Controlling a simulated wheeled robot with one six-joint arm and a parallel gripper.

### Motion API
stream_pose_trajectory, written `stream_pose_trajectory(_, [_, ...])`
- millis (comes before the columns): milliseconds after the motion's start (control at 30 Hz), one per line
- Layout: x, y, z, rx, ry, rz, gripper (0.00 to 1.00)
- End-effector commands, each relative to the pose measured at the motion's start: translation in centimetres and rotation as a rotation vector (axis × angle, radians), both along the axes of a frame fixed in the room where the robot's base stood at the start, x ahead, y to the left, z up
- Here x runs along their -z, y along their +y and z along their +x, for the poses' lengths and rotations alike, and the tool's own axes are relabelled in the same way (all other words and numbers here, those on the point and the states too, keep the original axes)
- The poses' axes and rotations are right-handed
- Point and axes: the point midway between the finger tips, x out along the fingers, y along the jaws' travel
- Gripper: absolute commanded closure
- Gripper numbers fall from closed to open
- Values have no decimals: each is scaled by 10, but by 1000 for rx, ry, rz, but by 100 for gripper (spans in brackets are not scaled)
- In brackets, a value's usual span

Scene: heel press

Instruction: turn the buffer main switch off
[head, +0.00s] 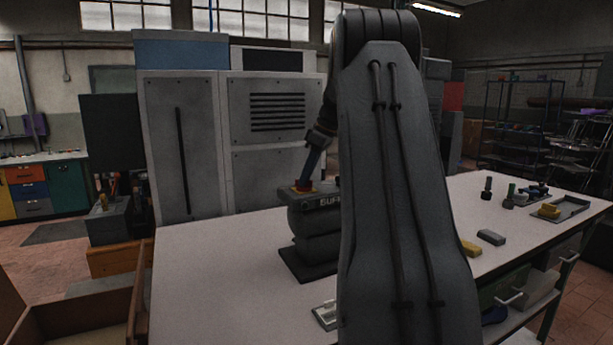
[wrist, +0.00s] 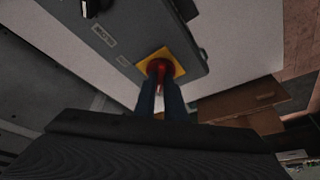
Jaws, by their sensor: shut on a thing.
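The buffer (head: 318,226) is a dark grey machine on a dark base plate on the white table. Its main switch is a red knob on a yellow plate on top, in the head view (head: 302,187) and the wrist view (wrist: 160,66). My gripper (head: 306,178) reaches down to the switch from above. In the wrist view its two blue-grey fingers (wrist: 160,92) are shut on the red knob, one on each side. The fingers hide part of the knob, and its exact turn angle cannot be told. My arm covers the right part of the buffer in the head view.
The white table (head: 210,270) is clear left of the buffer. At right are a grey block (head: 491,237), a yellow block (head: 470,248) and a tray (head: 562,208). Large grey cabinets (head: 180,145) stand behind. A brown open box (head: 85,310) is at lower left.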

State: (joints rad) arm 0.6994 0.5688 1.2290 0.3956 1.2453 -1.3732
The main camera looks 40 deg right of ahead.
Motion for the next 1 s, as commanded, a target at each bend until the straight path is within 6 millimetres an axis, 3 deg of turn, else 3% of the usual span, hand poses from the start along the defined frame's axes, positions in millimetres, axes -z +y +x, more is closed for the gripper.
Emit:
stream_pose_trajectory(233, [-2,0,1,0,-4,-3,100])
stream_pose_trajectory(267, [-2,0,1,0,-4,-3,88])
stream_pose_trajectory(367, [-2,0,1,0,-3,-3,71])
stream_pose_trajectory(733, [-4,-1,-1,0,-3,-2,71])
stream_pose_trajectory(1000, [-40,-11,-13,1,-4,-4,71])
